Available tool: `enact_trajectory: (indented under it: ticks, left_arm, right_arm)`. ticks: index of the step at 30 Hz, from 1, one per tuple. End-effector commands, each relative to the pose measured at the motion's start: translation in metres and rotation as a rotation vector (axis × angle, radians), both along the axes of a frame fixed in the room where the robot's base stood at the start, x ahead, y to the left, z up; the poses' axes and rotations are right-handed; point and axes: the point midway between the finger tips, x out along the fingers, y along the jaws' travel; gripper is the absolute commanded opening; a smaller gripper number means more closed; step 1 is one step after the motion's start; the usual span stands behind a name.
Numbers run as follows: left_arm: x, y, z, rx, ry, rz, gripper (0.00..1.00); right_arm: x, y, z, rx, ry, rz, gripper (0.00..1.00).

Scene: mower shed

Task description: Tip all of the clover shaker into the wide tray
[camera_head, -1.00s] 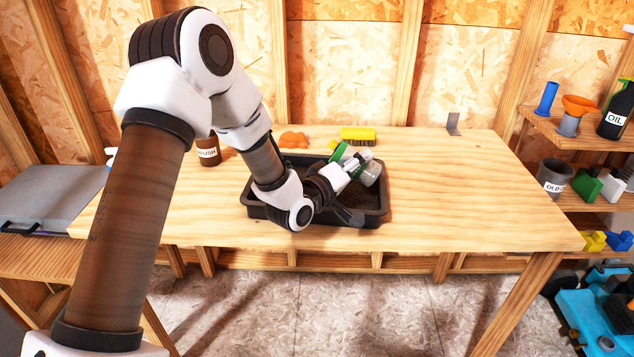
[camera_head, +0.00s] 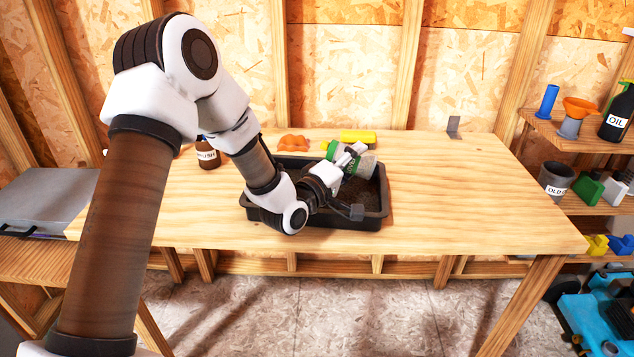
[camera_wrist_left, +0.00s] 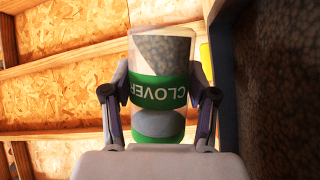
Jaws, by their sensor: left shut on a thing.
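The clover shaker (camera_head: 360,164), a clear jar with a green band, is in my left gripper (camera_head: 352,158) above the wide tray. It lies tilted well over, its green part toward the upper left and its clear end toward the right. In the left wrist view the shaker (camera_wrist_left: 160,92) sits between both fingers, its CLOVER label upside down and grey grains showing inside. I cannot tell whether grains are falling. The wide black tray (camera_head: 340,222) holds dark soil and stands on the bench; my arm hides part of it. My right gripper is out of view.
A brown labelled bottle (camera_head: 208,155), an orange lumpy thing (camera_head: 293,142) and a yellow brush (camera_head: 358,137) stand behind the tray. A small grey bracket (camera_head: 454,126) is at the back right. The wooden bench (camera_head: 470,190) is clear to the right.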

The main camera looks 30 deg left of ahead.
Motion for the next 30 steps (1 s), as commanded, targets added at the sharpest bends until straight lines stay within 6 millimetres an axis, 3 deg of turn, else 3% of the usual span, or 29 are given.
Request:
enact_trajectory:
  ticks: [7, 30]
  left_arm:
    - [-0.002, 0.007, 0.004, -0.059, -0.02, 0.0, 0.19]
    - [-0.003, 0.01, -0.001, -0.243, -0.073, -0.001, 0.19]
  right_arm:
    - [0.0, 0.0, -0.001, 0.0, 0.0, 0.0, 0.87]
    - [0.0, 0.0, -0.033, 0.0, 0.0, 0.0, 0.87]
